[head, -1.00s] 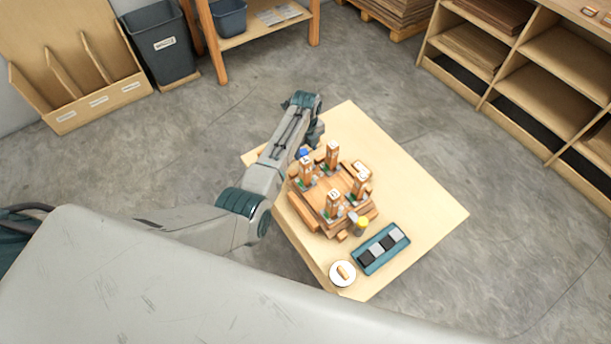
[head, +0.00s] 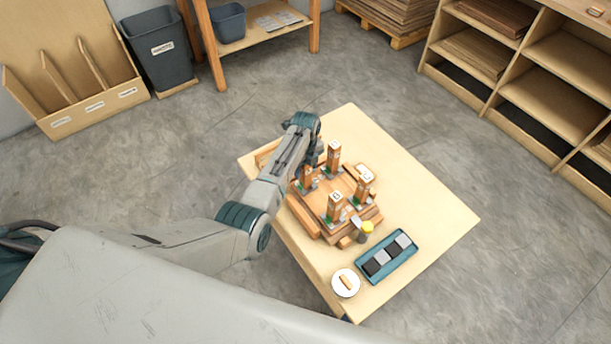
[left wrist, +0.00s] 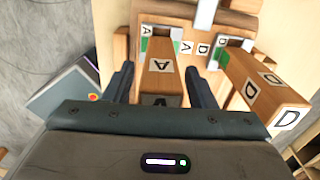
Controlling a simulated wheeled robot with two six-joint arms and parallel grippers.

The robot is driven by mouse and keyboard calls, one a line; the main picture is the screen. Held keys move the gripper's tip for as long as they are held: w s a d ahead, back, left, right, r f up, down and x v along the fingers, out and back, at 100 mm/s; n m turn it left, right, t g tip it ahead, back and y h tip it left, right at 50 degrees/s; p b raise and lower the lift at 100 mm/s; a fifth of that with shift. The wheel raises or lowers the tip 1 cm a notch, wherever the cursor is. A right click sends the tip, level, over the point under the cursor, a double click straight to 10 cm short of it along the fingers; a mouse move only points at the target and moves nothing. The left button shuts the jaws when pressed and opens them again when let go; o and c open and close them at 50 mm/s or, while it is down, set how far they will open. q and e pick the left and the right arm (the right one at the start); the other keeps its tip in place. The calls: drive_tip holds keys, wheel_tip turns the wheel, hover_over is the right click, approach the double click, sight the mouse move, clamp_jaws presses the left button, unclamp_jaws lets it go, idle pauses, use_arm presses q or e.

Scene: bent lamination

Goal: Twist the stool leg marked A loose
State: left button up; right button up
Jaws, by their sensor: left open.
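The stool (head: 346,190) stands upside down on the table, its legs pointing up. The leg marked A (left wrist: 160,82) is upright in its socket in the left wrist view; in the head view its top is partly hidden by my arm. My left gripper (left wrist: 163,88) is open, with one finger on each side of leg A. A gap shows between each finger and the wood. In the head view my left gripper (head: 317,155) is at the stool's left side. The leg marked D (left wrist: 262,88) stands to the right of A in the left wrist view. My right gripper is out of view.
On the light wooden table (head: 430,215) lie a blue tray (head: 386,257) with dark and grey blocks and a white round dish (head: 345,283). A yellow-topped item (head: 366,229) stands close to the stool. The table's right side is clear.

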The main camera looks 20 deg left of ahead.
use_arm(q)
drive_tip(key=shift+c, duration=0.4)
drive_tip(key=c, duration=1)
drive_tip(key=shift+r+n+p, duration=0.15)
drive_tip(key=shift+n+p, duration=0.15)
drive_tip(key=shift+n, duration=0.1)
drive_tip(key=shift+n+p, duration=0.35)
drive_tip(key=shift+n, duration=1.05)
drive_tip(key=n+p, duration=0.1)
drive_tip(key=n, duration=0.1)
drive_tip(key=shift+n, duration=0.8)
